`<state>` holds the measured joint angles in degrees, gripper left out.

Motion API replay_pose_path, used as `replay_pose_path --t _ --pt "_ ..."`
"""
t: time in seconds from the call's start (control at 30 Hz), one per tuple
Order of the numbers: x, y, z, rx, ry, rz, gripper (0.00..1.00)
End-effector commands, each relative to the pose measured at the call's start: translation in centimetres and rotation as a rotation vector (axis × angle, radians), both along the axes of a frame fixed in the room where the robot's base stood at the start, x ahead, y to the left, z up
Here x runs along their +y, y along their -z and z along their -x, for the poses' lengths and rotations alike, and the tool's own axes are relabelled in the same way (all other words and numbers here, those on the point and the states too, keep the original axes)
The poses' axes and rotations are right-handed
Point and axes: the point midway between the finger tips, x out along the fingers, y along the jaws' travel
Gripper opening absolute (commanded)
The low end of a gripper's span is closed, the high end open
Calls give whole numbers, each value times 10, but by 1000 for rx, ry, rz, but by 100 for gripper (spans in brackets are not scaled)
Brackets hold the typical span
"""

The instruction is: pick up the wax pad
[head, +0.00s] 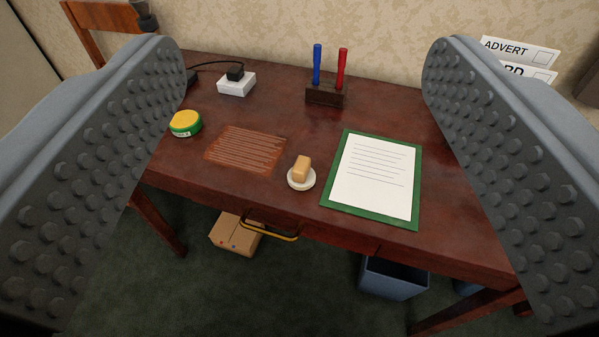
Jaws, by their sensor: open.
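My gripper (304,75) is open, with one studded grey finger at each side of the picture. Nothing is between the fingers close to me. The tan block shows beyond them, near the middle of the view, apart from both fingers.
Left of the dish are a streaked brown patch (246,149) and a yellow-and-green tin (185,123). A green-bordered paper (375,178) lies to the right. Behind are a white socket box (236,84) and a holder (326,95) with blue and red tools. A yellow drawer handle (272,230) juts out in front.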

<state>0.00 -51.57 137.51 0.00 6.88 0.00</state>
Motion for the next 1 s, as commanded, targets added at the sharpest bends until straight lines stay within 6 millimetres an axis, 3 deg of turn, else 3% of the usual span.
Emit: replay_pose_path --t 0.1,0.23,0.6,1.0 --pt "0 1 -4 16 0 -3 49" --pt "0 5 -22 87 2 -17 49" --pt "0 34 -103 449 24 -89 49" --pt "0 78 -176 848 82 -160 49"
